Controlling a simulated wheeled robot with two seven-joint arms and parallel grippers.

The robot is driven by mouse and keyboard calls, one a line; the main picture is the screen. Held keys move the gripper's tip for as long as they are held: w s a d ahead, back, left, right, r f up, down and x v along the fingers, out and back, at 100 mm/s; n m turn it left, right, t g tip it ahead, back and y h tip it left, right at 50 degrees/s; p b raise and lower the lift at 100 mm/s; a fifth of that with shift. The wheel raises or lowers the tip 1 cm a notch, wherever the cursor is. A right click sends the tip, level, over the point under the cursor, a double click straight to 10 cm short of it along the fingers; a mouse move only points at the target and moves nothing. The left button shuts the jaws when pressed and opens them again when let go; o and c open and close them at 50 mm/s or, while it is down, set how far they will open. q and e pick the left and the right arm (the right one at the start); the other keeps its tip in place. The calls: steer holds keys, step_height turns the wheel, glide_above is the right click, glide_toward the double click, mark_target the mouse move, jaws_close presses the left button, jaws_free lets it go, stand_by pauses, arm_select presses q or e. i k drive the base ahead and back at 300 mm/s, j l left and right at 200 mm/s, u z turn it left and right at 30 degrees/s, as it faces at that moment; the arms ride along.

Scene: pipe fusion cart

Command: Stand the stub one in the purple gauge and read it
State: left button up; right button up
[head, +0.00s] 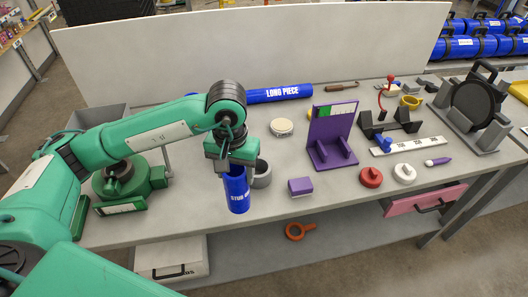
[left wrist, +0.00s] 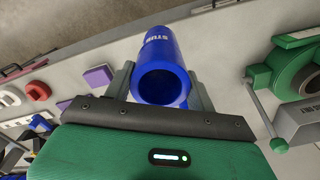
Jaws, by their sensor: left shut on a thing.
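The stub one is a short, hollow blue pipe (head: 237,192) with white "STUB" lettering, near the front edge of the bench. My left gripper (head: 234,166) is shut on its upper part from above. The stub looks close to upright; I cannot tell whether its bottom touches the bench. In the left wrist view the stub's open end (left wrist: 165,84) shows between the fingers (left wrist: 162,92). The purple gauge (head: 328,138), an upright plate with a green and white strip and foot rails, stands to the right and is empty. My right gripper is out of view.
A purple block (head: 300,187) lies between stub and gauge. The blue long piece (head: 279,94) lies at the back. Red (head: 371,177) and white (head: 404,173) discs sit right of the gauge.

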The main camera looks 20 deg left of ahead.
mark_target(332, 153)
steer(key=i+l+u, duration=0.1)
steer(key=l+u, duration=0.3)
steer(key=i+l+u, duration=0.1)
steer(key=u, duration=0.3)
steer(key=l+u, duration=0.4)
steer(key=l, duration=1.75)
